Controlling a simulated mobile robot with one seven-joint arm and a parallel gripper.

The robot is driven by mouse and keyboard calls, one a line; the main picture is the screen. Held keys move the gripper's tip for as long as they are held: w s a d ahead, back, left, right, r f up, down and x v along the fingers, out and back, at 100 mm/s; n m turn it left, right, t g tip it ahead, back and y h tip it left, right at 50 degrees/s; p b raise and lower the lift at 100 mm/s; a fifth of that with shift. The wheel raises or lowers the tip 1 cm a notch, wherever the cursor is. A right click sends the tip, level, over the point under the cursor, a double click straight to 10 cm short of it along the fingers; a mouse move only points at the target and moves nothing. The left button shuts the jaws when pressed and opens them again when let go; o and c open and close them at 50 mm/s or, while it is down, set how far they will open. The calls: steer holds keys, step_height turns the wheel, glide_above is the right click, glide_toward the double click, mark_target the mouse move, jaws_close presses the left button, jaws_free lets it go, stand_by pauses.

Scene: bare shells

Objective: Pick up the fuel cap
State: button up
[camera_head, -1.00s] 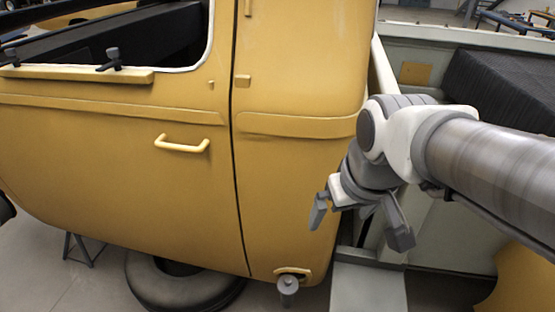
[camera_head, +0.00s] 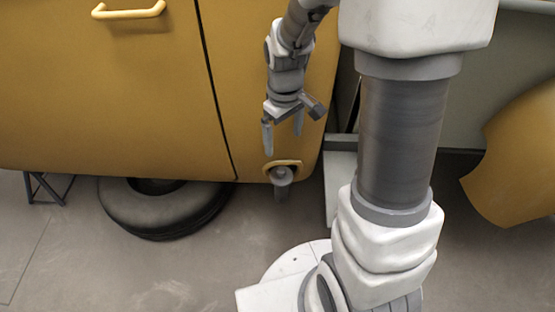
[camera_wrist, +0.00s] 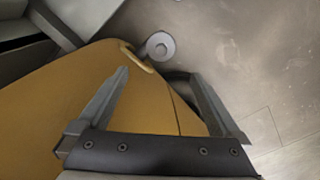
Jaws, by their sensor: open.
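The fuel cap (camera_head: 282,174) is a small grey round piece at the lower edge of the yellow vehicle body, below a yellow rim. In the wrist view the cap (camera_wrist: 160,46) shows as a light grey disc beyond the fingertips, close to midway between them. My gripper (camera_head: 283,132) points down just above the cap, in front of the yellow panel. It also shows in the wrist view (camera_wrist: 158,74), with its fingers spread and nothing between them. The exact gap to the cap is hard to tell.
The yellow body panel (camera_head: 120,90) stands close behind my gripper. A black tyre (camera_head: 165,212) lies on the floor left of the cap. A pale upright piece (camera_head: 340,185) stands to its right. The floor in front is largely open.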

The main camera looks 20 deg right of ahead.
mark_target(282, 169)
step_height(282, 169, down, 14)
steer(key=b, duration=0.5)
steer(key=shift+a+f, duration=0.1)
steer(key=shift+f, duration=0.05)
steer(key=c, duration=1.2)
